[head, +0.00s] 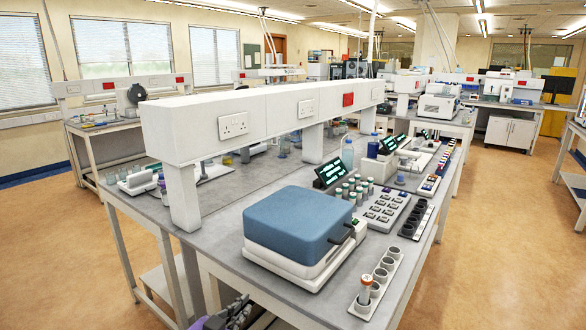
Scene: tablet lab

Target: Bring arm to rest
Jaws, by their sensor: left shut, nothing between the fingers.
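My left gripper (238,308) shows at the bottom edge of the head view, low in front of the lab bench (222,222). It is shut and holds nothing. Only a small dark part of it and of my left arm is visible; the rest is cut off by the frame. It is apart from the things on the bench top. My right gripper and arm are not in view.
A blue-lidded white machine (297,220) stands near the bench's front. To its right are a strip of cups (383,262) with a tube (365,291), a grey keypad unit (384,210) and capped vials (352,188). A white socket beam (262,108) spans the bench. The right floor is clear.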

